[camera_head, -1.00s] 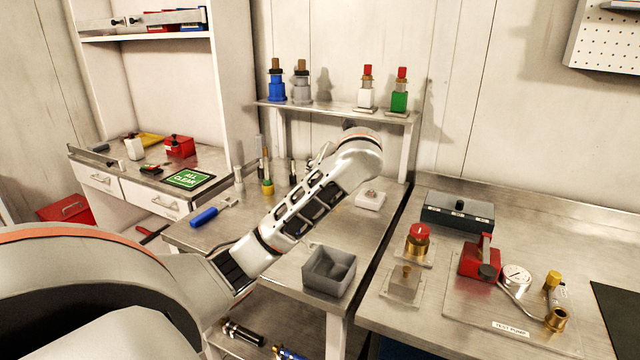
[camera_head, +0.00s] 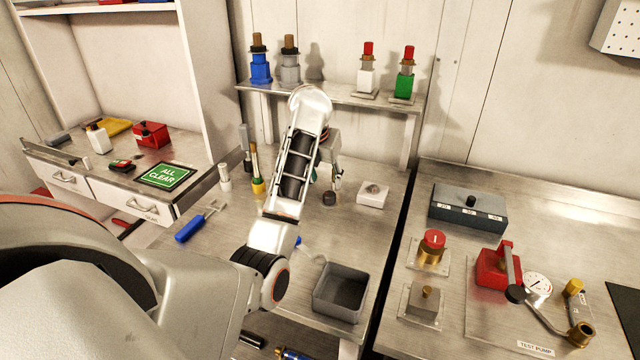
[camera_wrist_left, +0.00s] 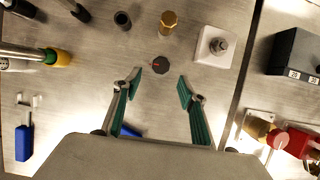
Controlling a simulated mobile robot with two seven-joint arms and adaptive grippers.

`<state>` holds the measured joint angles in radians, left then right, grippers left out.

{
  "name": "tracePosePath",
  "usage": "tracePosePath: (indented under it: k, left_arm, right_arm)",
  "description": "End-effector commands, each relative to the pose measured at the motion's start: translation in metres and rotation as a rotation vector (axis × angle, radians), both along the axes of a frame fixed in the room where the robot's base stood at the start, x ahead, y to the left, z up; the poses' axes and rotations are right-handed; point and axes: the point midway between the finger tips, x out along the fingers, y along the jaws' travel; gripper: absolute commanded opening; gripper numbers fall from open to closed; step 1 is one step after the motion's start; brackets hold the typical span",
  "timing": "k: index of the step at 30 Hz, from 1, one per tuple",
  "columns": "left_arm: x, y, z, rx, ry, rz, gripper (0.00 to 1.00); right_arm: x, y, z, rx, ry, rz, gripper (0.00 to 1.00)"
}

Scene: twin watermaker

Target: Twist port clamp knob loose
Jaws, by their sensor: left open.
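A dark round knob with a red mark (camera_wrist_left: 161,65) stands on the steel bench, and I take it for the clamp knob. It also shows in the head view (camera_head: 329,198), just below my left gripper. My left gripper (camera_wrist_left: 160,82) is open and empty, with teal pads on its fingers. In the wrist view the knob lies just beyond the gap between the fingertips, and I see no contact. In the head view the gripper (camera_head: 327,178) is partly hidden behind my left arm. My right gripper is not in view.
A brass post (camera_wrist_left: 168,24) and a white block with a round fitting (camera_wrist_left: 215,45) stand close to the knob. A grey open bin (camera_head: 341,292) is at the bench's front. A blue-handled tool (camera_head: 192,228) lies left. A raised shelf (camera_head: 330,96) holds several coloured fittings behind.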

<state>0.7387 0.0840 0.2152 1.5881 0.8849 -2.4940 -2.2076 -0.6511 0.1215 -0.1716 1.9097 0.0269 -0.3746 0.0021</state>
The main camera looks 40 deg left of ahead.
Motion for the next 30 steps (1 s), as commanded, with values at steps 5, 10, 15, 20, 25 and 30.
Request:
tracePosePath:
  k: [5,10,15,20,25,30]
  left_arm:
    - [0.004,-0.001,-0.011,-0.006,0.005,-0.003,0.42]
    - [0.012,0.002,-0.034,-0.006,0.006,-0.003,0.42]
    - [0.021,0.004,-0.056,-0.005,0.005,-0.002,0.42]
    - [0.027,0.005,-0.069,-0.004,0.003,-0.002,0.42]
    - [0.029,0.006,-0.073,-0.005,0.001,-0.003,0.42]
    - [0.029,0.006,-0.073,-0.005,0.001,-0.003,0.42]
  right_arm:
    - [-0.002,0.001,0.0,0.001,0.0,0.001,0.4]
    - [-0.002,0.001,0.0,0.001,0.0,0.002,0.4]
    - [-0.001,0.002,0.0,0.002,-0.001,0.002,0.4]
    - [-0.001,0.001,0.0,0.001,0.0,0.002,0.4]
    - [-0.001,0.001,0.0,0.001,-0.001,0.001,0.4]
    - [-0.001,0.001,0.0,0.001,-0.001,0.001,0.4]
